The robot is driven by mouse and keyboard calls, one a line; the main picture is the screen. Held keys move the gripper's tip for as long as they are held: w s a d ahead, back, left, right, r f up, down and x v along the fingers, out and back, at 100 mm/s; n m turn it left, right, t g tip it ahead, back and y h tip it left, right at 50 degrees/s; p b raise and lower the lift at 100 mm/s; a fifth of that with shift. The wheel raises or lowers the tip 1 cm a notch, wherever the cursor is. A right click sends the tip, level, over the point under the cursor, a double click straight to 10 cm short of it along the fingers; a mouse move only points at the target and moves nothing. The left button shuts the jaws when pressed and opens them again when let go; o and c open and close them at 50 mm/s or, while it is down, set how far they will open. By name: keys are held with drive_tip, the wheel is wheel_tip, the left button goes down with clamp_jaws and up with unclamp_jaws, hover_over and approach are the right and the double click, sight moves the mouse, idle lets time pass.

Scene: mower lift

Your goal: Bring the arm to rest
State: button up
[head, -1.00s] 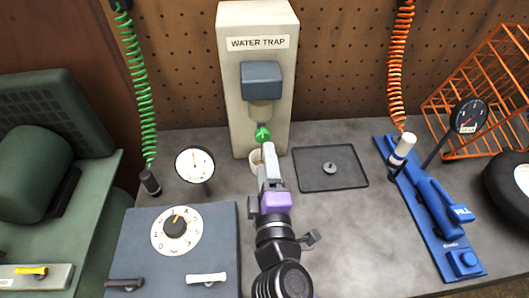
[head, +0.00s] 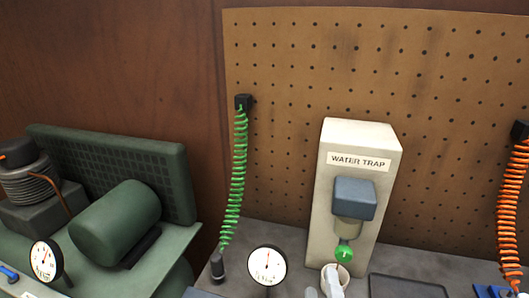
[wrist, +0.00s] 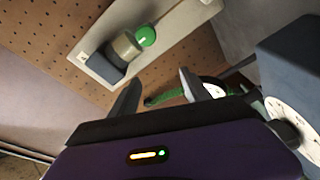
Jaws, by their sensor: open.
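My gripper (wrist: 158,92) shows in the wrist view with its two fingers apart and nothing visible between them. In the head view only what look like its pale tips show at the bottom edge, in front of the small cup (head: 343,271) under the water trap (head: 333,195). The rest of my arm is out of that view. The water trap stands upright, with a green knob (head: 344,253) under its bowl. In the wrist view the green knob (wrist: 146,36) is beyond the fingers, apart from them.
A green coiled hose (head: 239,180) hangs left of the trap, near a round gauge (head: 267,265). A green compressor (head: 115,222) stands at left. A dark tray (head: 405,287) and an orange coiled hose (head: 511,215) are at right. A pegboard (head: 290,70) closes the back.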

drive_tip(key=s+d+f+m+g, duration=0.1)
drive_tip(key=s+m, duration=0.3)
drive_tip(key=s, duration=0.6)
drive_tip(key=s+d+f+m+g+y, duration=0.1)
drive_tip(key=s+d+f+m, duration=0.2)
drive_tip(key=s, duration=0.7)
drive_tip(key=s+d+f+m+g+y, duration=0.1)
drive_tip(key=s+d+m, duration=0.3)
drive_tip(key=s, duration=0.7)
drive_tip(key=shift+d+f+m, duration=0.25)
drive_tip(key=shift+f+m, duration=0.15)
drive_tip(key=shift+f, duration=0.25)
